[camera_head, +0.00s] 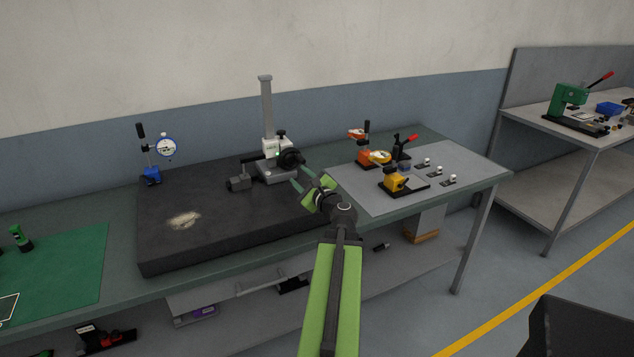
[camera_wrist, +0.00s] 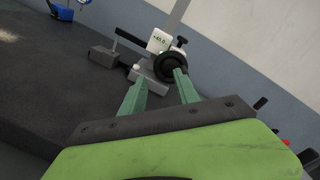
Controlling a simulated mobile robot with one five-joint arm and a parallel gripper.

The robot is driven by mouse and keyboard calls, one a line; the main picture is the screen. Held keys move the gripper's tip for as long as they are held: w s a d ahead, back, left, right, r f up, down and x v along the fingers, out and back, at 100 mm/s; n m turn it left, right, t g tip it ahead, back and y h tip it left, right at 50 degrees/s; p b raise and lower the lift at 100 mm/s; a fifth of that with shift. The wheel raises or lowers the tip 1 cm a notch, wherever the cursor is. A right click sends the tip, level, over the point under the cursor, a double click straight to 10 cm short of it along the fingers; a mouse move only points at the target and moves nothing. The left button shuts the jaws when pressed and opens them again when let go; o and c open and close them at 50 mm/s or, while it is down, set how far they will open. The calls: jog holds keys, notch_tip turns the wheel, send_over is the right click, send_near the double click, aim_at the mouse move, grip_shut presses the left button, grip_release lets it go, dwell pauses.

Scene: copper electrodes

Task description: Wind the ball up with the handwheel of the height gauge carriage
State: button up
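The height gauge carriage (camera_head: 272,148) sits low on its grey column (camera_head: 266,105), above a grey base (camera_head: 278,174). Its black handwheel (camera_head: 291,158) faces toward me, and it also shows in the wrist view (camera_wrist: 168,66). My gripper (camera_head: 299,176) is open and empty in front of the gauge. In the wrist view the right green fingertip overlaps the wheel's right edge; the left fingertip is left of and below it. I cannot tell whether the finger touches the wheel. A small pale round spot at the gauge base may be the ball.
The gauge stands on a dark surface plate (camera_head: 200,240). A grey block (camera_head: 240,183) stands left of the gauge, a dial indicator stand (camera_head: 151,176) farther left. A grey board (camera_head: 405,198) with orange and yellow devices lies right.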

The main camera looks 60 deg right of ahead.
jog(key=m+h, duration=0.1)
jog(key=m, duration=0.1)
send_near(304, 162)
jog(key=shift+x, duration=4.55)
jog(key=shift+w, duration=0.1)
jog(key=shift+w+d, duration=0.15)
jog(key=shift+w, duration=0.1)
jog(key=shift+c, duration=0.5)
grip_shut()
